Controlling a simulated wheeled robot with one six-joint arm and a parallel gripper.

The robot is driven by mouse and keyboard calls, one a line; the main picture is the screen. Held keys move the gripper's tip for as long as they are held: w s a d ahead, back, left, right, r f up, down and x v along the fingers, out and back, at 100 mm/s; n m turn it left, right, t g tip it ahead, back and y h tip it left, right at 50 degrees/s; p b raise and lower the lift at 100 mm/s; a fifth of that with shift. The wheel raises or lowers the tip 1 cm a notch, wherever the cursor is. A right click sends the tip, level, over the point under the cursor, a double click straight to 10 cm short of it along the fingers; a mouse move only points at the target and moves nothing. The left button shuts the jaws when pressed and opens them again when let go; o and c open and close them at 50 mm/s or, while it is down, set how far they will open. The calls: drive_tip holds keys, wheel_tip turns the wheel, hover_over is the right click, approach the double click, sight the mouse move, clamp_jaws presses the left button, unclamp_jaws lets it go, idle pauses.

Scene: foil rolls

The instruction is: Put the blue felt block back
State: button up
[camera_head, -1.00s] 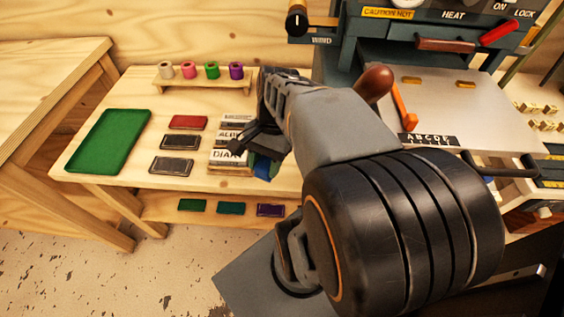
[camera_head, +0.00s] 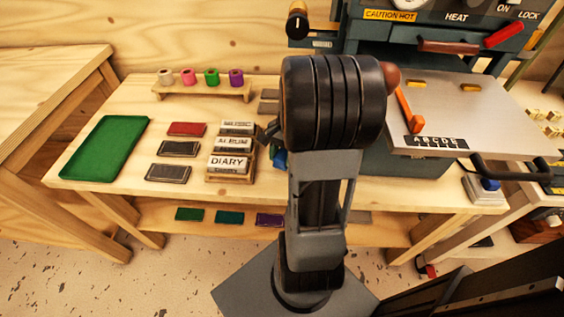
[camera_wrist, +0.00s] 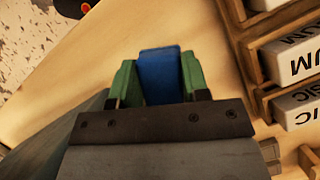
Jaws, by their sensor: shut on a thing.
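The blue felt block (camera_wrist: 161,66) is between the two green fingers of my gripper (camera_wrist: 157,86) in the wrist view, its far end reaching slightly past the fingertips. The gripper is shut on it. In the head view a bit of the blue block (camera_head: 280,159) shows just right of the wooden stamp rack, mostly covered by my arm. Pale wood lies below the block; I cannot tell whether it touches the tabletop.
The wooden rack (camera_head: 228,178) holds blocks marked DIARY and ALBUM; its side is near my gripper in the wrist view. A green tray (camera_head: 104,148), dark and red pads, and a roll stand (camera_head: 203,92) are to the left. A press (camera_head: 445,85) stands right.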

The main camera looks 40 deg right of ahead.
sight(282, 163)
drive_tip(key=shift+f, duration=1.4)
drive_tip(key=shift+f+b, duration=0.15)
drive_tip(key=shift+b, duration=0.15)
drive_tip(key=o, duration=0.8)
drive_tip(key=shift+o, duration=0.2)
